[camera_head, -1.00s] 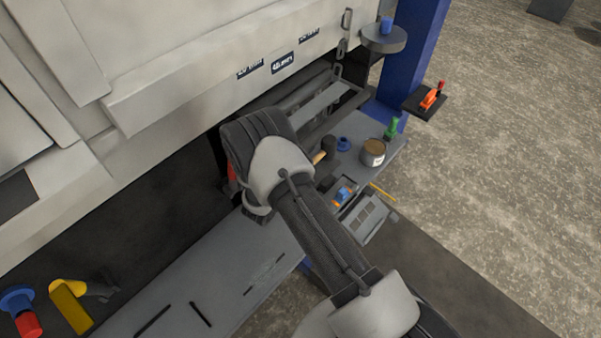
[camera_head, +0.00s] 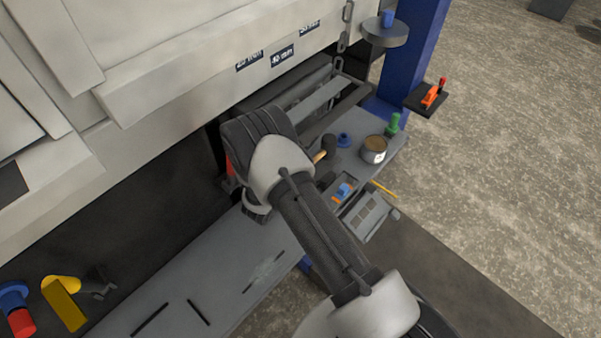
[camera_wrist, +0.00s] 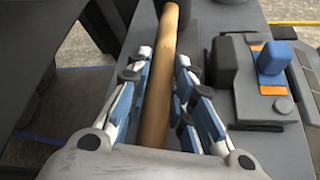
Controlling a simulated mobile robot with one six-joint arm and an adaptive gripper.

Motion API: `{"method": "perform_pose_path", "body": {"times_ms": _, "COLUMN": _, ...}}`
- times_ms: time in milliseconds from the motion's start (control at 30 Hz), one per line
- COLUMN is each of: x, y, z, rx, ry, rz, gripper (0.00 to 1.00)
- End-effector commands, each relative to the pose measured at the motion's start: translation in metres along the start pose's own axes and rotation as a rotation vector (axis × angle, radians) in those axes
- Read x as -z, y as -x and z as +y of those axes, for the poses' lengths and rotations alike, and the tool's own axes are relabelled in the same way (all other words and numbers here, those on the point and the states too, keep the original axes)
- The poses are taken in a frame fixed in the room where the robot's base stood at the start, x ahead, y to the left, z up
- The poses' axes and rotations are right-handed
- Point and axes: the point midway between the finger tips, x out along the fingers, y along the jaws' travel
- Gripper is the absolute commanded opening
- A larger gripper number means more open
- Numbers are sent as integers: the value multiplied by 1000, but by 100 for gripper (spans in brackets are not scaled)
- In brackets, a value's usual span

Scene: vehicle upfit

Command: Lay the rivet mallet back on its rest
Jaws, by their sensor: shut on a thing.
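The rivet mallet has a pale wooden handle (camera_wrist: 158,85) and a dark head (camera_head: 329,143). In the wrist view the handle runs lengthwise between the blue-padded fingers of my gripper (camera_wrist: 164,65), which is shut on it. In the head view, the handle end (camera_head: 319,157) shows beside my arm, which hides the gripper. The mallet is over or at the grey bench (camera_head: 205,278); I cannot tell whether it touches. I cannot make out its rest for certain.
A blue and orange item (camera_head: 343,190) and a dark block (camera_wrist: 234,66) stand right of the handle. The vehicle body (camera_head: 190,65) overhangs the bench.

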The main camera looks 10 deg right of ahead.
Motion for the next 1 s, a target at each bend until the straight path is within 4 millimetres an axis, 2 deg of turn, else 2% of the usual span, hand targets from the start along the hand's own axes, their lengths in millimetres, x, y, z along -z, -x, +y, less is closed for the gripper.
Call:
{"method": "perform_pose_path", "body": {"times_ms": 367, "x": -1, "y": 0, "z": 1, "rx": -2, "ry": -1, "rz": -3, "gripper": 0}}
{"method": "perform_pose_path", "body": {"times_ms": 1000, "x": 9, "y": -5, "z": -4, "rx": -2, "ry": -1, "rz": -3, "gripper": 0}}
